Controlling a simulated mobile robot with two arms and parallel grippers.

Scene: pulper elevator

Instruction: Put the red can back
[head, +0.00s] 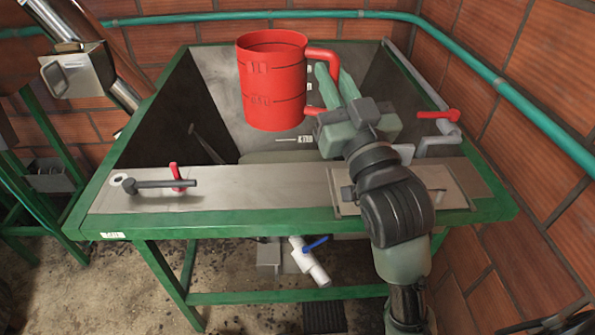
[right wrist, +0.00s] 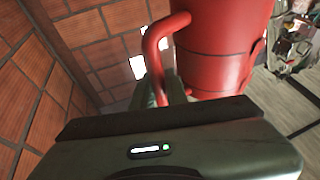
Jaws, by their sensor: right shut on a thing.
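The red can (head: 272,85) is a cylinder with a side handle, held upright over the open hopper of the green-framed machine in the head view. My right gripper (head: 325,88) is shut on the can's handle, on its right side. In the right wrist view the can (right wrist: 215,45) fills the upper right, and its curved handle (right wrist: 152,45) runs down to my right gripper (right wrist: 160,92), whose body hides the lower part of the grip. My left gripper is not in view.
The hopper (head: 165,115) has a flat metal front ledge (head: 250,190) with a red valve handle (head: 177,177). Another red valve (head: 440,114) sits at right. A green pipe (head: 520,95) runs along the brick walls. A white pipe with blue valve (head: 309,262) hangs below.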

